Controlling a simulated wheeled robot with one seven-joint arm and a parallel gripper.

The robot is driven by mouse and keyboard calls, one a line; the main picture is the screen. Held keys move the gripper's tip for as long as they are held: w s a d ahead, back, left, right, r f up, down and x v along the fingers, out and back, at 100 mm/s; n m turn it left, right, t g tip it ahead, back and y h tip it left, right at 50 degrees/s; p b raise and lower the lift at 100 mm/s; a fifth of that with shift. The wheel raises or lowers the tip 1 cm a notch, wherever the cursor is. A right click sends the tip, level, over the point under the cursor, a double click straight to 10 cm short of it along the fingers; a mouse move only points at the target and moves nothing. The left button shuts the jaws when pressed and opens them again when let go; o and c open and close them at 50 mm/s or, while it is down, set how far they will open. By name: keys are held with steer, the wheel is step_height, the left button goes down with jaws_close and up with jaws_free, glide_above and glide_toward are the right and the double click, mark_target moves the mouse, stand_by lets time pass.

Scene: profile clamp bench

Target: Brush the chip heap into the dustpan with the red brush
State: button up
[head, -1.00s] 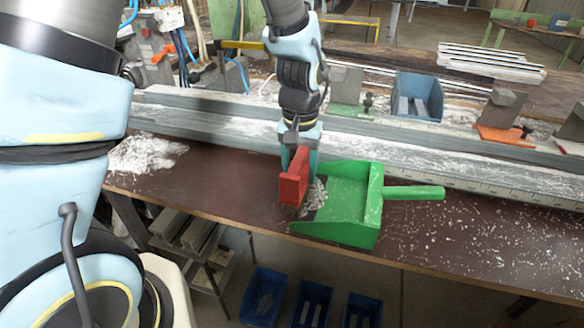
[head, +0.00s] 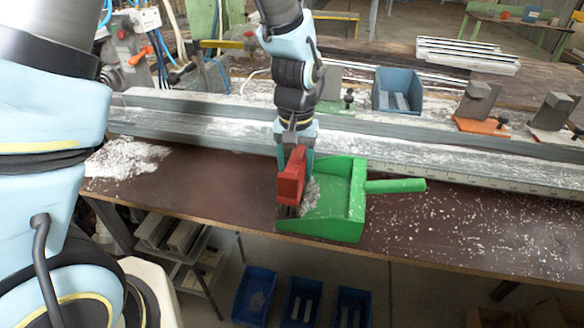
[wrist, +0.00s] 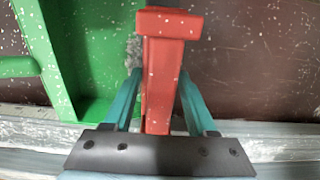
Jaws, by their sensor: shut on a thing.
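My gripper (head: 296,155) is shut on the red brush (head: 291,182) and points down at the open left side of the green dustpan (head: 345,222). The brush is upright, its dark bristles low at the dustpan's left end. A small grey chip heap (head: 311,192) lies just right of the brush, within the dustpan's mouth and partly hidden by the brush. In the wrist view the brush (wrist: 160,85) stands between both fingers, with the dustpan (wrist: 85,60) to its left. A bit of the grey chips (wrist: 133,48) shows between them.
A pale chip pile (head: 122,158) lies on the bench at left. A long metal profile (head: 400,145) runs behind the dustpan. Loose specks cover the bench right of the dustpan handle (head: 395,186). Blue bins (head: 302,298) stand below the front edge.

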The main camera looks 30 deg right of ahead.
steer(key=shift+s+d+r, duration=0.1)
steer(key=shift+s+d, duration=0.4)
steer(key=shift+d, duration=0.05)
steer(key=shift+s+d, duration=0.1)
steer(key=shift+s+d, duration=0.65)
steer(key=shift+d, duration=0.05)
steer(key=shift+r+p, duration=2.6)
steer(key=shift+r, duration=0.4)
